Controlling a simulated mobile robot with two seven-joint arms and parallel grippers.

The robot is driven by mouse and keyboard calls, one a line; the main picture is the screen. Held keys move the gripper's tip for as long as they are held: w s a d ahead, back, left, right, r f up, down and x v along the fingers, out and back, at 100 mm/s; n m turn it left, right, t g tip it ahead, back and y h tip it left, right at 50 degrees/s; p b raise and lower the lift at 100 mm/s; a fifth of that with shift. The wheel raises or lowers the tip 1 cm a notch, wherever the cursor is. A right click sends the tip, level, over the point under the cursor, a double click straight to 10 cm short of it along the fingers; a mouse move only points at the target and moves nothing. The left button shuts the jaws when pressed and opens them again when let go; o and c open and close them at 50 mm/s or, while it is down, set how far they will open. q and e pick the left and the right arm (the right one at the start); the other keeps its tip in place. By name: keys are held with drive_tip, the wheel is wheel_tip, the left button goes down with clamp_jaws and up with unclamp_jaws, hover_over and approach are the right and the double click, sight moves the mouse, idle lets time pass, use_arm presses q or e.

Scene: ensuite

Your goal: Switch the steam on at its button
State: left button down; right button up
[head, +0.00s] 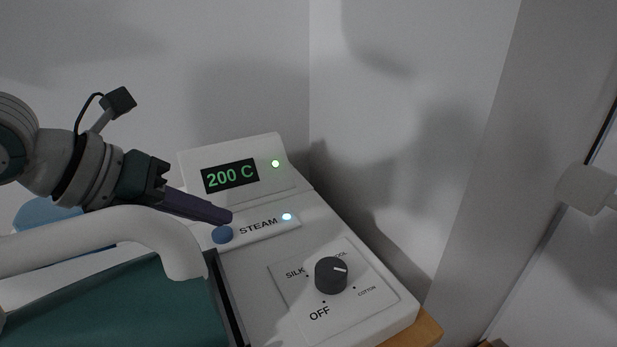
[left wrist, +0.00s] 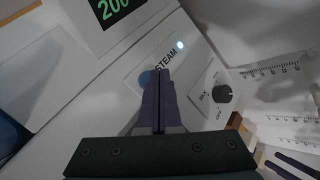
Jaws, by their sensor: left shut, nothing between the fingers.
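The white steam station (head: 250,285) has a round blue button (head: 222,234) beside the word STEAM. A small lamp (head: 286,216) at the right end of that word glows bluish white; it also glows in the left wrist view (left wrist: 180,45). My left gripper (head: 229,218) is shut and empty, its dark purple fingertips right at the button's upper side. In the left wrist view the shut fingers (left wrist: 160,74) partly cover the blue button (left wrist: 145,78). I cannot tell whether the fingertips touch it. My right gripper is not in view.
The display (head: 230,176) reads 200 C, with a green lamp (head: 275,163) lit. A black dial (head: 331,275) sits lower on the panel. A white curved handle (head: 130,228) and a green body (head: 120,305) stand left, below my arm. Walls rise close behind.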

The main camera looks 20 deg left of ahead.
sight(214, 238)
use_arm(q)
drive_tip(key=shift+r, duration=0.35)
wheel_tip(214, 238, up, 6)
drive_tip(key=p, duration=0.5)
drive_tip(key=shift+p, duration=0.4)
drive_tip(key=shift+a, duration=0.1)
